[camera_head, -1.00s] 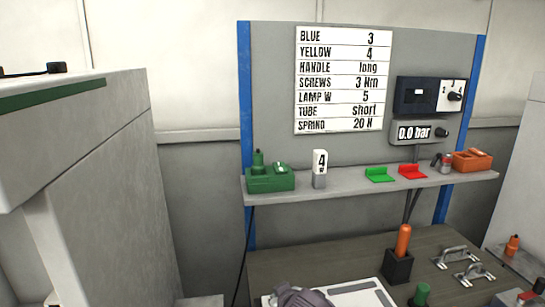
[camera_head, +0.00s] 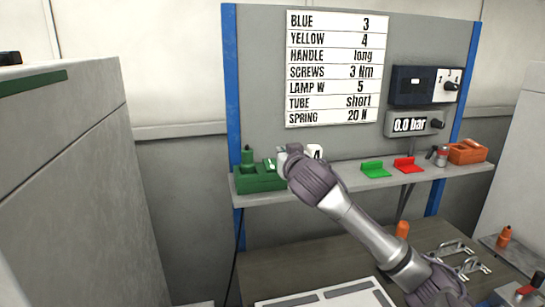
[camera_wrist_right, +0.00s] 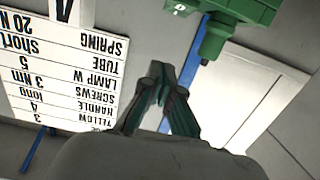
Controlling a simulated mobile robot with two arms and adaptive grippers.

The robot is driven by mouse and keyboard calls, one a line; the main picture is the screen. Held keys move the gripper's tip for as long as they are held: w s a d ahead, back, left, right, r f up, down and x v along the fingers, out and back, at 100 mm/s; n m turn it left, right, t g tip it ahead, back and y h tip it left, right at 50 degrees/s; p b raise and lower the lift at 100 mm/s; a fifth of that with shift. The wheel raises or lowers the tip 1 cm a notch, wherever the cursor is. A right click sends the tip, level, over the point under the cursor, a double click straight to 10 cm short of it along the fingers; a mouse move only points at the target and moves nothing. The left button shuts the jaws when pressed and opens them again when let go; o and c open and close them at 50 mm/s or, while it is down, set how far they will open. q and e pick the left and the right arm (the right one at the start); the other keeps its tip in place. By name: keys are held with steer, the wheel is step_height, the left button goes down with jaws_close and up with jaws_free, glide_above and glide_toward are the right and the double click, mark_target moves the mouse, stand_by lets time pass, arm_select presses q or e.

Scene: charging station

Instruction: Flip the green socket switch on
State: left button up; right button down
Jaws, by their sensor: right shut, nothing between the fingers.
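The green socket (camera_head: 258,183) is a box at the left end of the grey shelf, with a green plug standing on its left part. A small light switch (camera_head: 269,164) shows at its right top, partly hidden by my gripper. My right gripper (camera_head: 284,158) is at the right side of the socket, close to the switch; I cannot tell whether it touches. In the right wrist view the fingers (camera_wrist_right: 163,80) are closed together and empty. The green socket (camera_wrist_right: 242,8) shows there at the top edge, picture inverted, with a pale switch part (camera_wrist_right: 180,8). My left gripper is not in view.
A white block marked 4 (camera_head: 315,151) stands right behind my gripper. Green (camera_head: 373,169) and red (camera_head: 408,164) holders and an orange box (camera_head: 467,152) are further right on the shelf (camera_head: 440,172). A labelled board (camera_head: 335,70) is above.

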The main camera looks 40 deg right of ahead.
steer(key=p, duration=0.5)
glide_above(273, 162)
steer(key=shift+s+a+f, duration=0.25)
steer(key=shift+s+f, duration=0.1)
steer(key=shift+s, duration=0.1)
steer(key=f, duration=0.1)
steer(key=w+f, duration=0.1)
steer(key=f, duration=0.1)
steer(key=shift+d+f+p, duration=0.2)
steer(key=shift+p, duration=0.1)
steer(key=shift+f, duration=0.5)
